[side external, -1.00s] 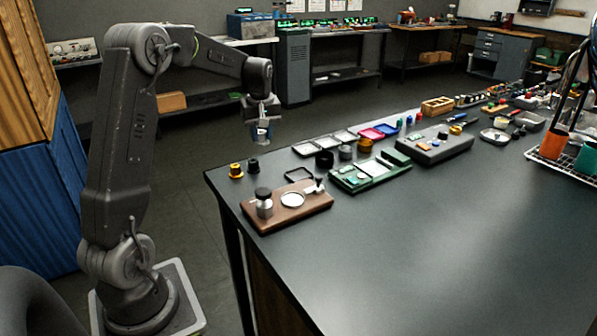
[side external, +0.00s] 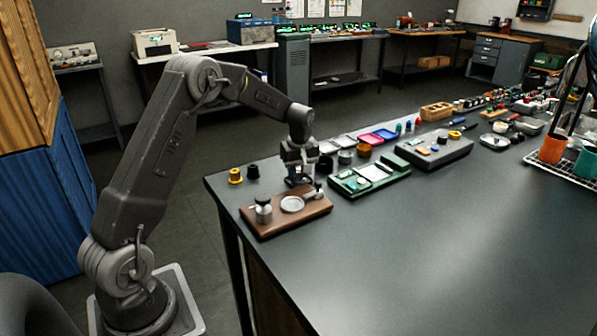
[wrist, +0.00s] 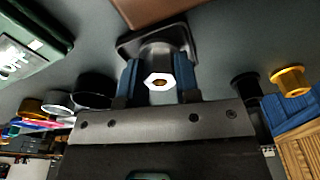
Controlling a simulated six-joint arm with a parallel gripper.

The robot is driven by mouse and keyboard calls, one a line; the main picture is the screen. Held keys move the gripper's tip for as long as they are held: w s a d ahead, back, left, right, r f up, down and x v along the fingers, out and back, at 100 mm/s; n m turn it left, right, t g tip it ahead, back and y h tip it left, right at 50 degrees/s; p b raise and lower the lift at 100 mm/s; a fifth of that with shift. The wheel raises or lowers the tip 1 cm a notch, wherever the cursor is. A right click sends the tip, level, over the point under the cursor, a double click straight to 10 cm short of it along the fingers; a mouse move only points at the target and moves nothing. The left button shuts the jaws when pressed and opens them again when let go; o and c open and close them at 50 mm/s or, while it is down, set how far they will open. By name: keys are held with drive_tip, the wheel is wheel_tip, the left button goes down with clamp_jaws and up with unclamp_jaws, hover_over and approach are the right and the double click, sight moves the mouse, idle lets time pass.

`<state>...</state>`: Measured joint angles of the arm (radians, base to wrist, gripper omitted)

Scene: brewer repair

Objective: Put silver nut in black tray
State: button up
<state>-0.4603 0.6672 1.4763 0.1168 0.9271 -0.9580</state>
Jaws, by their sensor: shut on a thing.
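My gripper (side external: 298,178) is low over the far left part of the bench, behind the brown board. In the wrist view its two blue fingers (wrist: 158,78) are shut on the silver nut (wrist: 159,81), whose bright hexagonal face shows between them. The small black tray (wrist: 127,46) lies just beyond the fingertips in the wrist view, lined up with the nut. Whether the nut touches the tray floor cannot be told. In the side view the gripper covers the nut and most of the tray.
The brown board (side external: 270,222) with metal parts is close in front of the gripper. A yellow part (side external: 235,176) and a black part (side external: 253,171) stand to the left. A green case (side external: 350,186) and black cups (side external: 325,164) are to the right. The bench's front right is clear.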

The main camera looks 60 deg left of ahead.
drive_tip(key=shift+f, duration=0.15)
drive_tip(key=o, duration=1)
drive_tip(key=shift+c, duration=0.2)
wheel_tip(320, 180, up, 12)
drive_tip(key=d, duration=0.1)
drive_tip(key=s+d+r+m+t, duration=0.1)
drive_tip(key=s+d+r+m, duration=0.3)
drive_tip(key=d, duration=0.3)
drive_tip(key=s+d+r+m+t, duration=0.2)
drive_tip(key=s+d+r+m, duration=0.25)
drive_tip(key=s+d, duration=0.45)
drive_tip(key=s+d+f+m+t, duration=0.1)
drive_tip(key=s+d+f+m, duration=0.1)
drive_tip(key=s, duration=0.5)
drive_tip(key=s+d+f+m+t+h, duration=0.1)
drive_tip(key=s+d+f+m, duration=0.1)
drive_tip(key=s+d+m, duration=0.3)
drive_tip(key=shift+s+d, duration=0.4)
drive_tip(key=shift+s, duration=0.7)
